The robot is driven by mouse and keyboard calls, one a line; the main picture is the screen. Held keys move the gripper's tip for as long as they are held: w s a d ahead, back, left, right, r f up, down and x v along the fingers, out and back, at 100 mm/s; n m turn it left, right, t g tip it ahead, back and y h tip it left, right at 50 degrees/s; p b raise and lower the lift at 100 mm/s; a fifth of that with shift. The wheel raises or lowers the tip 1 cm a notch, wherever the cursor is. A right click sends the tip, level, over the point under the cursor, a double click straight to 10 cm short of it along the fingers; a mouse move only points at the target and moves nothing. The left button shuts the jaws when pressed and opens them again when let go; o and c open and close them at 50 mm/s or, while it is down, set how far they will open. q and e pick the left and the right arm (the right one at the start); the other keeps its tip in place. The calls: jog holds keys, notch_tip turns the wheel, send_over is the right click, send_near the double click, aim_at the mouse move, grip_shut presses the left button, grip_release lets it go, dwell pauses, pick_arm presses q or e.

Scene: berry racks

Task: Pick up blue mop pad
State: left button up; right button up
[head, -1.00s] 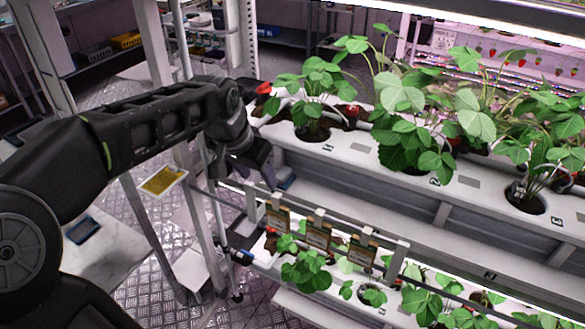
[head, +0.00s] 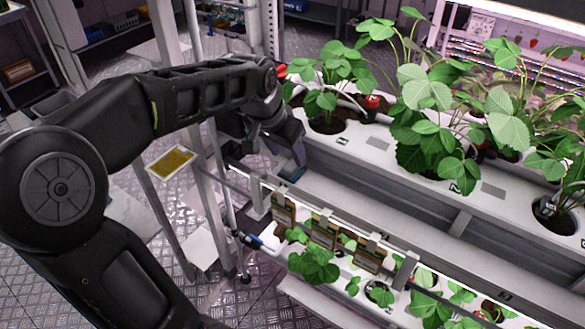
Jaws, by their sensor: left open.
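A small blue patch, which looks like the blue mop pad (head: 291,171), shows on the grey ledge of the berry rack, below the upper white planter's left end. Most of it is hidden behind my left gripper (head: 284,152). The left gripper reaches down over it from the left, with its fingers close to the blue patch. It is open. I cannot tell whether the fingers touch the pad. My right gripper is not in view.
The upper white planter (head: 375,146) with strawberry plants runs along the right. Below it, several hanging cards (head: 322,229) and a lower row of plants line a rail. Metal floor lies open at lower left.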

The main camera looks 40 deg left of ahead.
aim_at(292, 164)
pick_arm(q)
jog(key=shift+w+f, duration=0.1)
jog(key=shift+f, duration=0.05)
jog(key=p+x, duration=0.1)
jog(key=x, duration=0.4)
jog(key=shift+w+a, duration=0.1)
jog(key=shift+a, duration=0.1)
jog(key=shift+c, duration=0.3)
grip_shut()
dwell(0.6)
